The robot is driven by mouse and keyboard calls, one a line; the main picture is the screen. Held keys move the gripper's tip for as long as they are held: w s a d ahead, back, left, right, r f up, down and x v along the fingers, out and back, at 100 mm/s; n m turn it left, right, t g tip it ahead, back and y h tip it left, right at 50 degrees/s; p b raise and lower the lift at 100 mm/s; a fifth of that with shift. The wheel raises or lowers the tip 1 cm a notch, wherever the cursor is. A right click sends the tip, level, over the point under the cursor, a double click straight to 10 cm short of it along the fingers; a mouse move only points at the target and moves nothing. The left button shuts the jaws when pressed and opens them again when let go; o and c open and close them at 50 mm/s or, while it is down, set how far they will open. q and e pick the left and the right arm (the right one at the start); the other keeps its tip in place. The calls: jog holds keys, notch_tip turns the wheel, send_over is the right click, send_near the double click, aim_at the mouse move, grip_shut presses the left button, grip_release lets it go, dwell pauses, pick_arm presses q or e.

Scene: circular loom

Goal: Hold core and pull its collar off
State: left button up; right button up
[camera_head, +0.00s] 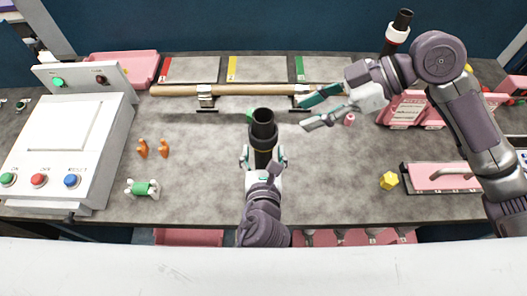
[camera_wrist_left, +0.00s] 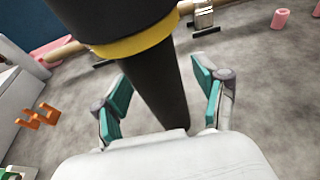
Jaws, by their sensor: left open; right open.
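A black core (camera_head: 263,146) stands upright at the middle of the table, with a wider black collar (camera_head: 263,120) around its upper end. In the left wrist view the core (camera_wrist_left: 165,80) runs down between the fingers, and the collar (camera_wrist_left: 105,18) has a yellow band (camera_wrist_left: 140,40) at its lower edge. My left gripper (camera_head: 264,157) is open, with one finger on each side of the core; both fingers look apart from it in the left wrist view (camera_wrist_left: 165,92). My right gripper (camera_head: 308,111) is open and empty, to the right of the collar.
A wooden bar (camera_head: 235,90) on metal brackets lies across the back. A white control box (camera_head: 75,140) stands left. Orange clips (camera_head: 153,148), a green-and-white part (camera_head: 142,188) and a yellow piece (camera_head: 389,180) lie on the table. Another black core with a red-and-white collar (camera_head: 397,35) stands back right.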

pick_arm(q)
jog(key=c, duration=1.3)
